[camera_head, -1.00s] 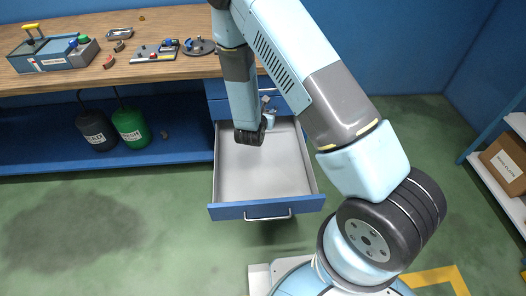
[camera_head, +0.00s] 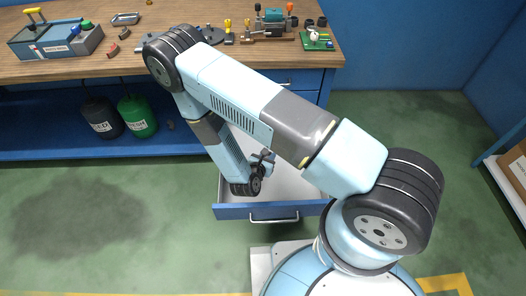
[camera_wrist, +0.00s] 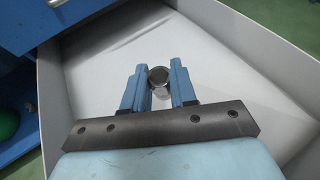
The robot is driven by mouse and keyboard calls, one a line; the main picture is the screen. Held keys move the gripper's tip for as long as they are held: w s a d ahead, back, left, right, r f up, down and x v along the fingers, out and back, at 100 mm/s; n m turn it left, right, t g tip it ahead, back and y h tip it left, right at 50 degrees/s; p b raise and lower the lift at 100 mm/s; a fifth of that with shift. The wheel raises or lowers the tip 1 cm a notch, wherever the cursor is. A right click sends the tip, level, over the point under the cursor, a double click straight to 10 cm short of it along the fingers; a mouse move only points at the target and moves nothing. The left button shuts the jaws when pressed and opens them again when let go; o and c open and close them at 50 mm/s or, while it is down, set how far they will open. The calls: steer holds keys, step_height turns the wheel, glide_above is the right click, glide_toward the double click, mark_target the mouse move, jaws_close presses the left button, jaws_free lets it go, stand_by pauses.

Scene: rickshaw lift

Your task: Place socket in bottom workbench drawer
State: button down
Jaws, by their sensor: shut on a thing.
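The open bottom workbench drawer (camera_head: 272,212) has a blue front with a metal handle and a pale grey inside. It also shows in the wrist view, with its side wall (camera_wrist: 268,50) around the floor. My gripper (camera_wrist: 159,84) is inside the drawer outline, pointing at its floor. Its blue fingers are shut on the socket (camera_wrist: 158,75), a small round dark metal piece with a shiny rim. In the head view my gripper (camera_head: 266,160) shows small beside my wrist, and the socket cannot be made out there. I cannot tell whether the socket touches the drawer floor.
A black can (camera_head: 101,117) and a green can (camera_head: 138,115) stand on the lower blue shelf. The floor left of the drawer is clear.

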steer(key=w+f, duration=0.2)
steer(key=w, duration=0.1)
steer(key=w+a+f, duration=0.1)
steer(key=w+f, duration=0.1)
steer(key=w, duration=0.1)
steer(key=w+a+f, duration=0.1)
steer(key=w+f, duration=0.2)
steer(key=shift+w+a, duration=0.15)
steer(key=shift+w, duration=0.1)
steer(key=shift+w+a+f, duration=0.2)
steer(key=shift+w+f, duration=0.45)
steer(key=shift+f, duration=1.65)
steer(key=shift+f, duration=0.1)
steer(key=c, duration=0.9)
jaws_free()
steer(key=shift+s+a, duration=0.1)
steer(key=v, duration=1.2)
